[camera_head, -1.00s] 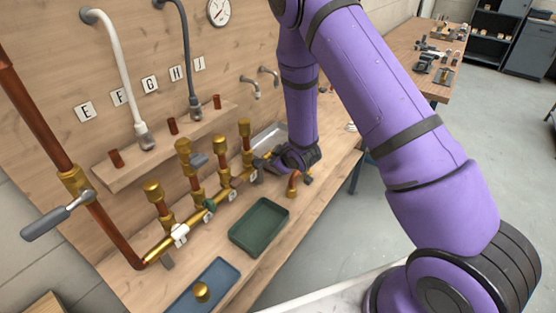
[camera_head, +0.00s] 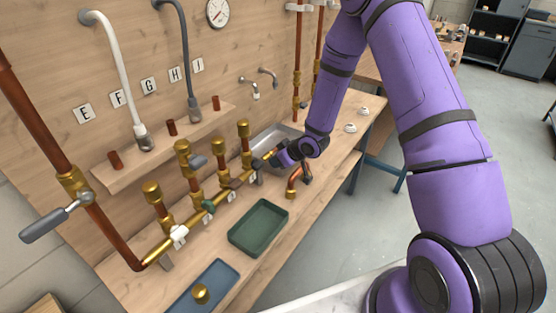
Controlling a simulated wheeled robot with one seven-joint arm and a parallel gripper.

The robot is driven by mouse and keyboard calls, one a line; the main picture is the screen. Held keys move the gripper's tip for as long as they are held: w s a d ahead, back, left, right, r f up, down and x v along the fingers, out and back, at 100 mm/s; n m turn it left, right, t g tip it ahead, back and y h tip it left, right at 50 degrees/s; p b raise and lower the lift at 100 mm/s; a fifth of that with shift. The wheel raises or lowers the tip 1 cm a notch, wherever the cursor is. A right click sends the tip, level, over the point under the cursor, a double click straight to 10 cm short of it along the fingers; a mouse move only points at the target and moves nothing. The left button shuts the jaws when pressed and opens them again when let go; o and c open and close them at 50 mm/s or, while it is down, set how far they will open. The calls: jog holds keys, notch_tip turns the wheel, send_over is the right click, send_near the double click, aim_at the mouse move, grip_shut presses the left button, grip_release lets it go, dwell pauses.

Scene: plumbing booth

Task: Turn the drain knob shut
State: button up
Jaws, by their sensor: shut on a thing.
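The brass manifold (camera_head: 190,232) runs along the bench from the copper riser at the left to its far right end. My gripper (camera_head: 277,158) is at that far end, with its dark fingers shut around the drain knob there. The knob is hidden by the fingers, so its angle cannot be told. A small dark part (camera_head: 257,164) sits on the manifold just left of the fingers. A green handle (camera_head: 209,206) and a brown handle (camera_head: 234,184) are further left along the manifold.
Brass-capped copper stubs (camera_head: 183,148) rise from the manifold. A green tray (camera_head: 259,228) and a blue tray (camera_head: 204,290) lie in front. A copper elbow (camera_head: 294,178) stands close below my gripper. A metal basin (camera_head: 270,137) is behind it.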

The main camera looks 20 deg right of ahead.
dwell(0.3)
jog(key=o, duration=0.7)
jog(key=v, duration=1)
jog(key=shift+s+d+r, duration=0.2)
jog(key=shift+s+r, duration=0.05)
